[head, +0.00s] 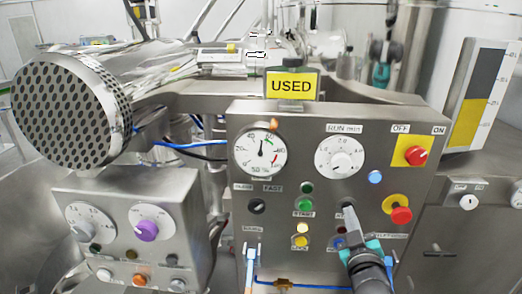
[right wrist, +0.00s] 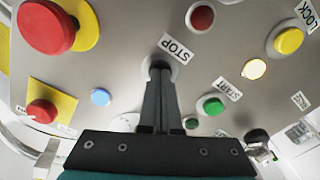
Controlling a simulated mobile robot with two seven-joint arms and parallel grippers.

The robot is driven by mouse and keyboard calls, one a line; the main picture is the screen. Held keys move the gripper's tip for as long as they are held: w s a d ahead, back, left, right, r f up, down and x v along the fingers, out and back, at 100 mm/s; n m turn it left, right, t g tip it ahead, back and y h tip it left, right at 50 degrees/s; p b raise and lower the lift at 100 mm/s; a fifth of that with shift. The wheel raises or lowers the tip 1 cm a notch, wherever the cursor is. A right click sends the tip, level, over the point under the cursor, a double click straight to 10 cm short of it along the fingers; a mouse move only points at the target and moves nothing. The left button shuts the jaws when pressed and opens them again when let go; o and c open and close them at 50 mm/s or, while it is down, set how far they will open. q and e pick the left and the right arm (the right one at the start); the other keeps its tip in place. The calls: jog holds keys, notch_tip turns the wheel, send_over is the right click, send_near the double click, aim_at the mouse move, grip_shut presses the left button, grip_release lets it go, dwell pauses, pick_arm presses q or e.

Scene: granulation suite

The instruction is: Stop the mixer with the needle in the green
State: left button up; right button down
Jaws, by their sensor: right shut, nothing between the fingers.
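The mixer's control panel (head: 325,116) faces me. Its round gauge (head: 258,152) has a thin dark needle pointing almost straight up. A green arc shows at its upper right and red at its lower right; I cannot tell exactly whether the needle tip is within the green. My right gripper (head: 348,210) is shut and empty, its fingertips at the STOP button. In the right wrist view the fingertips (right wrist: 160,74) cover most of this button (right wrist: 160,61), beside its STOP label (right wrist: 177,47); contact is unclear. The green START button (head: 306,205) is to its left. My left gripper is out of view.
A red knob (head: 415,155) on a yellow plate and a red mushroom button (head: 401,215) stick out on the right. A RUN dial (head: 339,157) sits above. A smaller panel with a purple knob (head: 147,230) stands at left, below a perforated drum end (head: 62,113).

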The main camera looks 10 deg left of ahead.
jog(key=s+p, duration=0.2)
jog(key=s, duration=0.5)
jog(key=shift+d, duration=0.15)
jog(key=shift+f, duration=0.1)
dwell(1.0)
jog(key=s+f+m+g+b, duration=0.1)
jog(key=s+f+g+b, duration=0.3)
jog(key=f, duration=0.9)
jog(key=s+f+g+b, duration=0.2)
jog(key=s+f, duration=0.4)
jog(key=f, duration=0.8)
jog(key=s+f+m+g+b, duration=0.1)
jog(key=s+f+g+b, duration=0.3)
jog(key=f, duration=0.9)
jog(key=s+d+f+m+g+b, duration=0.1)
jog(key=s+d+f+g+b, duration=0.1)
jog(key=s+f, duration=0.9)
jog(key=s+d+f+m+g+b, duration=0.1)
jog(key=s+f+g+b, duration=0.4)
jog(key=s+f, duration=0.7)
jog(key=s+d, duration=0.1)
jog(key=s, duration=0.7)
jog(key=shift+s+d+f+h, duration=0.15)
jog(key=shift+s+f+h, duration=0.1)
jog(key=shift+h, duration=0.05)
jog(key=shift+w, duration=0.1)
